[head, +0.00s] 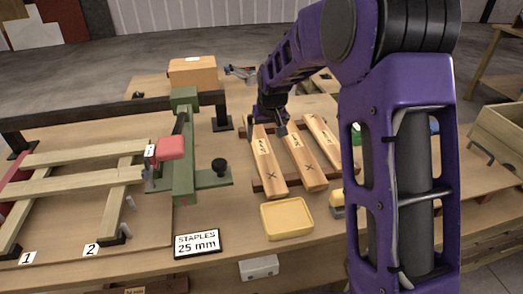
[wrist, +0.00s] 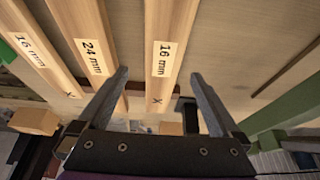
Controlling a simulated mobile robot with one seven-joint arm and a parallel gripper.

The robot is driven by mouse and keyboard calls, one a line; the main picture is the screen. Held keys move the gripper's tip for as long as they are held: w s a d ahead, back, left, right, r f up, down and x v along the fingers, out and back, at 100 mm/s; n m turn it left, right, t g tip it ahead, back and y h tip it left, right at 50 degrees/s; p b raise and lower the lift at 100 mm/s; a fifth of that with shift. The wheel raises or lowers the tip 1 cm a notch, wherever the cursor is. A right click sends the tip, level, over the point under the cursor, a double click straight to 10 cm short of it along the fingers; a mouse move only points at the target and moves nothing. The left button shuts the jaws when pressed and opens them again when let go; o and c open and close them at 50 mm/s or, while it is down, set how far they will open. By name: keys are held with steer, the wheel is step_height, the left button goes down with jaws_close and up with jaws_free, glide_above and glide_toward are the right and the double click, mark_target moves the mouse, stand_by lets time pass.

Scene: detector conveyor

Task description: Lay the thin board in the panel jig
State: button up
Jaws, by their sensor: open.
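Several wooden boards lie side by side on dark supports. In the wrist view, the right board (wrist: 165,45) and left board (wrist: 35,50) read 16 mm, the middle board (wrist: 90,40) 24 mm. The right one matches the leftmost board (head: 268,165) in the head view. My gripper (wrist: 158,76) is open and empty, its fingers either side of the right board; I cannot tell how far above. In the head view my gripper (head: 268,128) is at that board's far end. The panel jig (head: 150,225) stands left, with pale slats (head: 85,185) and places marked 1 and 2.
A green frame (head: 185,150) with a red block (head: 170,148) stands between jig and boards. A yellow tray (head: 287,218) and a STAPLES 25 mm sign (head: 198,244) are at the front. A cardboard box (head: 193,73) is behind. My arm hides the right side.

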mark_target(261, 146)
steer(key=x, duration=0.3)
steer(key=b+x, duration=0.1)
steer(key=x, duration=0.1)
steer(key=shift+a+f, duration=0.35)
steer(key=shift+r, duration=0.1)
steer(key=c, duration=1.5)
